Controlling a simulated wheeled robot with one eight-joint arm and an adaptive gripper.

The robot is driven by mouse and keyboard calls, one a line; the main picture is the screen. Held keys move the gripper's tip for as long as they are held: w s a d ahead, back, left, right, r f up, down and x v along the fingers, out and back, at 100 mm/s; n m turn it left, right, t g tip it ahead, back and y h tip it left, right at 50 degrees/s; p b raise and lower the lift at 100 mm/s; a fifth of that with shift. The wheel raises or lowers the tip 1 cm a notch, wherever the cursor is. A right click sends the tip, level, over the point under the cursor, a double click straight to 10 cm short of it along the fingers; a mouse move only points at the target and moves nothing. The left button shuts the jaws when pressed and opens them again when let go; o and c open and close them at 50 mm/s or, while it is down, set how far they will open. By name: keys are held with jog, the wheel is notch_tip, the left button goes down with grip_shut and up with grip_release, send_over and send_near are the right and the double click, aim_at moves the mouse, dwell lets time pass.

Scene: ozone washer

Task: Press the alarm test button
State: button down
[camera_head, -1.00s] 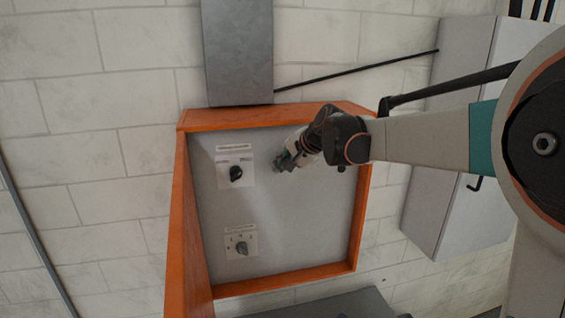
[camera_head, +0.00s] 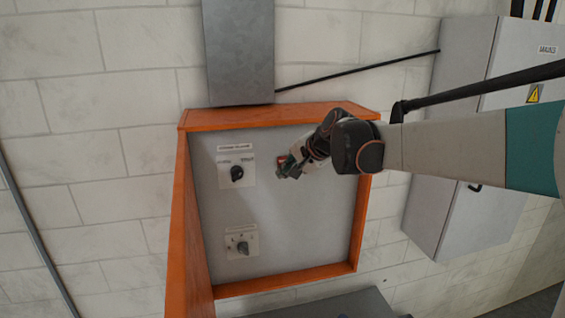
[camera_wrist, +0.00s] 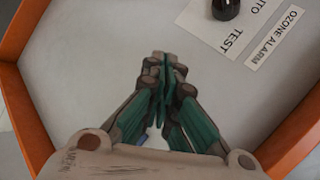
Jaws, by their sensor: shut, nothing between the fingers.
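The grey panel (camera_head: 300,235) in an orange frame faces me. A black knob (camera_head: 237,173) sits on a white plate in its upper left, under a label too small to read in the head view. In the wrist view the knob (camera_wrist: 226,8) is cut by the top edge; its plate reads "TEST", and the label beside it reads "OZONE ALARM" (camera_wrist: 275,38). My gripper (camera_head: 280,172) is right of the knob, apart from it. Its closed fingertips (camera_wrist: 163,62) are over bare panel and hold nothing. I cannot tell its distance from the panel.
A second plate with a grey-green knob (camera_head: 242,247) is lower on the panel. The orange frame (camera_head: 180,225) stands out around the panel. A grey duct (camera_head: 238,50) is above, and a grey cabinet (camera_head: 440,205) is at right behind my arm. The panel's lower right is clear.

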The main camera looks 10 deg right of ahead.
jog(key=s, duration=0.3)
jog(key=shift+s, duration=0.1)
jog(key=shift+a, duration=0.1)
dwell(0.5)
jog(key=s+f+n+h+b, duration=0.1)
jog(key=s+f+n+b, duration=0.2)
jog(key=s+f+b, duration=0.7)
jog(key=s+f+n+g+h+b, duration=0.1)
jog(key=s+f+n+b, duration=0.3)
jog(key=s+f+b, duration=0.7)
jog(key=s+f+n+h+b, duration=0.1)
jog(key=s+f+n+b, duration=0.3)
jog(key=f, duration=2.2)
jog(key=s+d+b, duration=0.1)
jog(key=s+b, duration=0.5)
jog(key=b, duration=0.5)
jog(key=shift+s+g+h, duration=0.15)
jog(key=shift+g+h, duration=0.25)
